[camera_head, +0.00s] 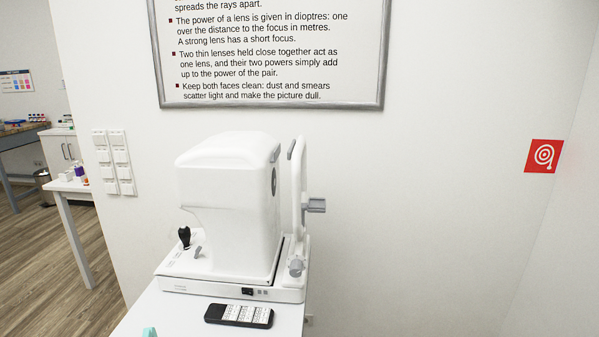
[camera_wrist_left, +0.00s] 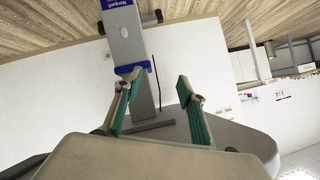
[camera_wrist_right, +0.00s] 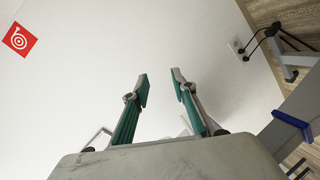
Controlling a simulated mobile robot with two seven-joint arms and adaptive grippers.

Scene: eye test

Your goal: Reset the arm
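My left gripper (camera_wrist_left: 160,80) shows in the left wrist view with its two teal-lined fingers spread apart and nothing between them. My right gripper (camera_wrist_right: 160,78) shows in the right wrist view, also with its teal-lined fingers apart and empty. In the head view neither arm shows in full. Only a small teal piece (camera_head: 149,331) shows at the bottom edge, on the near part of the table. It looks like a fingertip, but I cannot tell of which gripper.
A white eye-test machine (camera_head: 228,215) stands on a white table (camera_head: 165,312). A black handheld device (camera_head: 239,315) lies in front of it. A framed text board (camera_head: 270,105) and a red hose sign (camera_head: 544,156) are on the walls. Open floor (camera_head: 50,260) lies at left.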

